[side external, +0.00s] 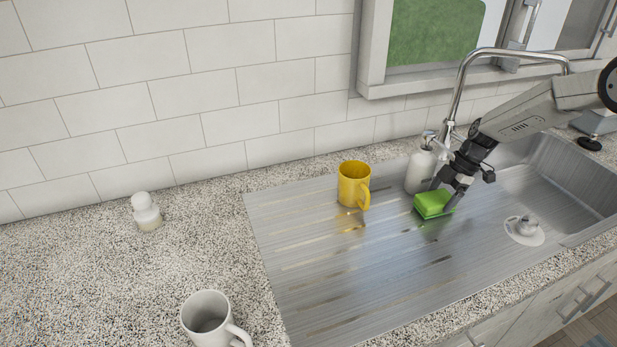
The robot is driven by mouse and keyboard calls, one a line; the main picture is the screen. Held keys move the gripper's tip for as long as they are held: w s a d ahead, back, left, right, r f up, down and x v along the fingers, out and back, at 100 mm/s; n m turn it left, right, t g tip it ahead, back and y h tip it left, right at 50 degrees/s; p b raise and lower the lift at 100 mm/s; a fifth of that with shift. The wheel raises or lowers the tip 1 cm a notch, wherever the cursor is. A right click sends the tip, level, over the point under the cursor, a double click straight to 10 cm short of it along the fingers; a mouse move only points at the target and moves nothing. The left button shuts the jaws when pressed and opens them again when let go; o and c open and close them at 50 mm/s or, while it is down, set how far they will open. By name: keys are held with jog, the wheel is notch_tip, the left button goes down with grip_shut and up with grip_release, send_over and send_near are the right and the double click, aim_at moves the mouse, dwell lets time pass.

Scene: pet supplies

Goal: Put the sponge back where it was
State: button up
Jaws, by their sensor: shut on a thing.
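A bright green sponge (432,204) is at the right part of the metal drainboard, just in front of a white soap bottle. My gripper (448,194) reaches down from the upper right and is shut on the sponge. The fingers cover part of the sponge's right side. The sponge is at or very near the drainboard surface; I cannot tell whether it touches. The metal drainboard (330,285) is ribbed and joins the sink.
A yellow mug (353,184) stands left of the sponge. The soap bottle (419,172) and faucet (462,88) are close behind my gripper. The sink basin (555,175) is at right. A white mug (207,318) and small white bottle (146,212) stand on the counter (80,290). The front drainboard is clear.

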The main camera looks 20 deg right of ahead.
jog(key=shift+f, duration=0.25)
jog(key=o, duration=0.8)
jog(key=shift+r, duration=0.1)
jog(key=shift+v, duration=3.9)
jog(key=shift+r, duration=0.1)
jog(key=shift+s+a+r+m, duration=0.15)
jog(key=shift+s+r+m, duration=0.1)
jog(key=shift+s+m, duration=0.15)
jog(key=s+a+m+h, duration=0.1)
jog(key=s+a+m, duration=0.1)
jog(key=s+m, duration=0.3)
jog(key=s+a+m+t+h, duration=0.1)
jog(key=s+a+m+h, duration=0.1)
jog(key=s+m, duration=0.4)
jog(key=s+a+r+m+t+h, duration=0.1)
jog(key=s+a+m, duration=0.3)
jog(key=s, duration=0.7)
jog(key=shift+s+a+r+m, duration=0.1)
jog(key=shift+s+a+m, duration=0.05)
jog(key=shift+m, duration=0.55)
